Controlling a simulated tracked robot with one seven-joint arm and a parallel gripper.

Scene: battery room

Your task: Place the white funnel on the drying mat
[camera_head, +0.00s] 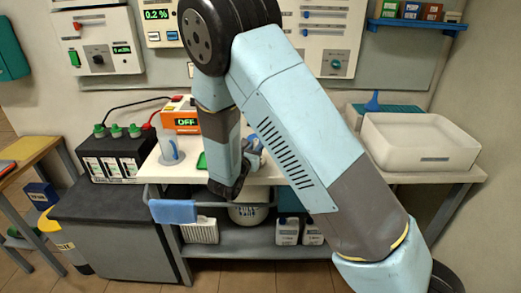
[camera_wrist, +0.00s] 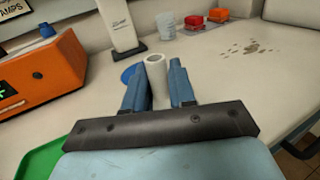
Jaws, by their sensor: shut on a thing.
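My gripper (camera_wrist: 155,84) is shut on a white tubular piece (camera_wrist: 155,62), which looks like the white funnel; it stands between the two blue fingers in the wrist view. Its lower part is hidden by the fingers and palm. In the head view my gripper (camera_head: 253,153) is over the white bench top, largely hidden by my arm. The teal drying mat (camera_head: 404,111) lies at the back right of the bench, behind a white tub. A blue funnel (camera_head: 373,102) stands at its left part. The mat does not show in the wrist view.
The white tub (camera_head: 420,153) stands in front of the mat. An orange charger (camera_head: 184,120), a clear jug (camera_head: 170,150) and a green tray (camera_wrist: 50,155) are on the left. Red containers (camera_wrist: 194,21) stand farther back. Bare, stained bench top (camera_wrist: 250,75) lies on the wrist view's right.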

